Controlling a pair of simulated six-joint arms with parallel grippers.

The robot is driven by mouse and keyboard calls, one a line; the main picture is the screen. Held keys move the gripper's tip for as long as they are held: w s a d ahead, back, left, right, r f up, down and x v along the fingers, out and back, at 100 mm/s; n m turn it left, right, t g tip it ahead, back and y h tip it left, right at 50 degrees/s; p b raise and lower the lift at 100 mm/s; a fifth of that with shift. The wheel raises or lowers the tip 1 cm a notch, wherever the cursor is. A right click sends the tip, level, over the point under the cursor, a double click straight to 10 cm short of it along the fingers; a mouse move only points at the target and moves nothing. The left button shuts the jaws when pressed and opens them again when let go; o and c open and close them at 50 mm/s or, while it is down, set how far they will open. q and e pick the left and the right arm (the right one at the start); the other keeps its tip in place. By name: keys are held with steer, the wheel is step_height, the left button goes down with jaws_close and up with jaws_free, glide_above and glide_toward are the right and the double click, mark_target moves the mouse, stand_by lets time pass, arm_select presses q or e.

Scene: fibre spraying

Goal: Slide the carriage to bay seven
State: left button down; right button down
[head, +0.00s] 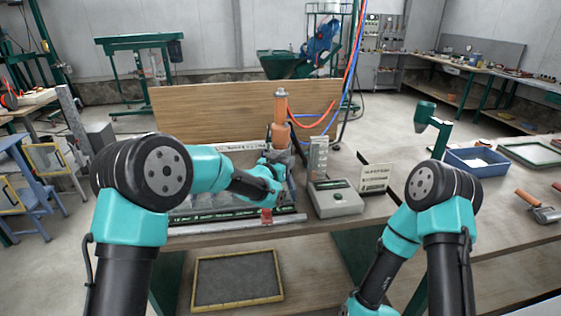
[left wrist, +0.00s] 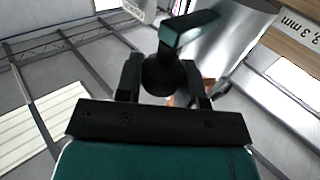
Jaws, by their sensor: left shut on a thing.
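My left gripper (head: 283,163) is at the back of the bench, by the foot of an upright orange and grey unit (head: 281,108) that may be the carriage. In the left wrist view its two black fingers (left wrist: 163,80) are shut on a round black knob (left wrist: 160,72). A teal bar (left wrist: 190,32) sticks out above the knob. A long rail (head: 235,225) with a dark, lettered strip runs along the bench front, with a small red piece (head: 267,215) on it. My forearm hides part of the area behind the rail. Bay seven cannot be made out. My right gripper is out of view.
A grey box with a display (head: 336,199) and a small sign (head: 375,178) stand right of the left gripper. A blue bin (head: 478,162) is farther right. A wooden panel (head: 215,110) stands behind, with red and blue hoses hanging near it.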

arm_select(q)
steer(key=shift+d, duration=0.15)
steer(key=c, duration=0.7)
jaws_free()
steer(key=shift+d, duration=0.15)
steer(key=shift+c, duration=0.2)
steer(key=v, duration=1.7)
steer(key=shift+s, duration=0.15)
steer(key=shift+a, duration=0.25)
